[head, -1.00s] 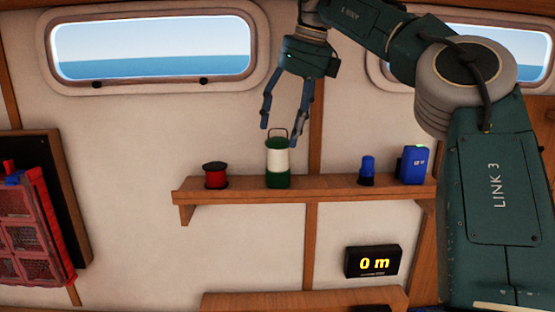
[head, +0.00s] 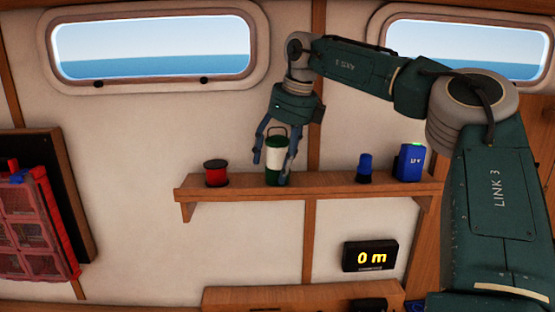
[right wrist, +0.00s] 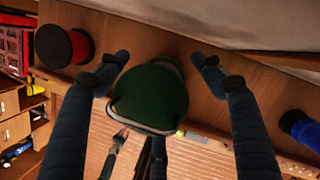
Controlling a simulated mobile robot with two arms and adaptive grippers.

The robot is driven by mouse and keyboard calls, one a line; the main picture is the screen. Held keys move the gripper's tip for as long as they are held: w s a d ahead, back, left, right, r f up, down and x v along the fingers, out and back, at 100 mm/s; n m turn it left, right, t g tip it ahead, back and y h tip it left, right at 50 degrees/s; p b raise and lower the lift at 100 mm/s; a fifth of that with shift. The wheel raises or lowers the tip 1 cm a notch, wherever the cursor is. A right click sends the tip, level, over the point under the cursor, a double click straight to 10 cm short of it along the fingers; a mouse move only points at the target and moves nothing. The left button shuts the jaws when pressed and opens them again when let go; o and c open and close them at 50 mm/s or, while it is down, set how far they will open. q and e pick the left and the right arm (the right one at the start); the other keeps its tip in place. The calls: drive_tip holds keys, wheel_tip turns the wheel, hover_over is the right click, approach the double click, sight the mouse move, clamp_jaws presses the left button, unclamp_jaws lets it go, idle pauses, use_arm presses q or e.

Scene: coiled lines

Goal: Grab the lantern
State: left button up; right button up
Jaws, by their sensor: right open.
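The lantern (head: 275,158), green at top and bottom with a white middle and a wire handle, stands upright on the wooden wall shelf (head: 330,185). My right gripper (head: 272,170) is open above and around it, pointing down, with one finger on each side. In the right wrist view the lantern's green top (right wrist: 150,98) lies between the two spread fingers of the right gripper (right wrist: 163,68). Gaps show between the fingers and the lantern in that view. My left gripper is out of view.
A red spool (head: 216,172) stands left of the lantern on the shelf. A small blue object (head: 365,168) and a blue box (head: 411,162) stand to its right. A display reading "0 m" (head: 370,257) is below. Red organizer bins (head: 32,225) hang at left.

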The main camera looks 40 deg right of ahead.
drive_tip(key=shift+c, duration=0.3)
drive_tip(key=c, duration=1.2)
